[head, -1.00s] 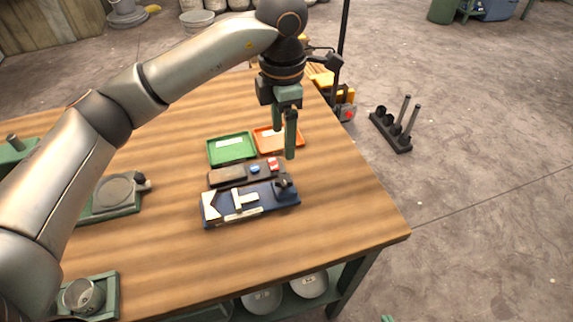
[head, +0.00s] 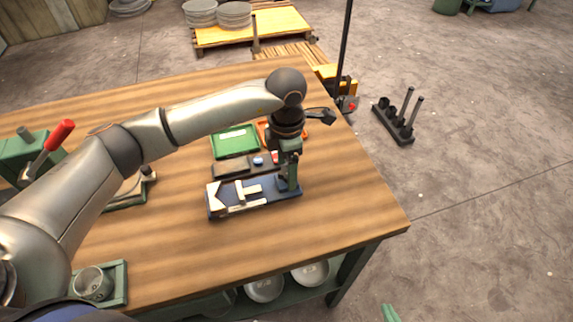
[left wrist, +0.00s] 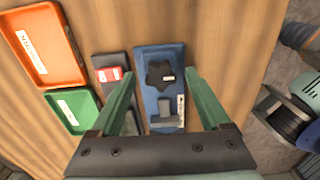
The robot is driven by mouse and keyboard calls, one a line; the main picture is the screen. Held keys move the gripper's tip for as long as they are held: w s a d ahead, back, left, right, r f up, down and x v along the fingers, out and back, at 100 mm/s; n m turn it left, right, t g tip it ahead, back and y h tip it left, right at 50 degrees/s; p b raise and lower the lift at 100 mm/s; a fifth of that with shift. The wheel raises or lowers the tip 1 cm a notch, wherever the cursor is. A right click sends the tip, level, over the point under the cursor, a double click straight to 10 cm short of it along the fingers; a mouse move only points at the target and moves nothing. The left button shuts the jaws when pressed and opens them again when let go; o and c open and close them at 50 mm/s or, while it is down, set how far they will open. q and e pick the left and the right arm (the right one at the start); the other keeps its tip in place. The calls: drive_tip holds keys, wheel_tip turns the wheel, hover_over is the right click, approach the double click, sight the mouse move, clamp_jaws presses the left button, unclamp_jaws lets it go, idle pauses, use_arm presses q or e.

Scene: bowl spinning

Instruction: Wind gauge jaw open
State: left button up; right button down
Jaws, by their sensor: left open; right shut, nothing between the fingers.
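The gauge is a dark blue base (head: 262,202) on the wooden table, with pale pieces (head: 242,191) on its left and middle. In the left wrist view, a black star-shaped knob (left wrist: 160,76) sits at one end of the blue base, with a grey block (left wrist: 164,106) beside it. My left gripper (head: 287,182) is open over the knob end, hiding the knob in the head view. In the left wrist view its green fingers (left wrist: 160,82) lie on either side of the knob, with no visible contact. Only a green tip of my right gripper (head: 389,313) shows; it is shut and empty.
Behind the gauge lie a dark tray (head: 232,167) with small red and blue items, a green tray (head: 235,141) and an orange tray (left wrist: 44,45). A green device with a red-handled lever (head: 52,148) stands at left. The table's front right is clear.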

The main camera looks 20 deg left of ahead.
use_arm(q)
drive_tip(key=shift+c, duration=0.2)
clamp_jaws()
idle(0.3)
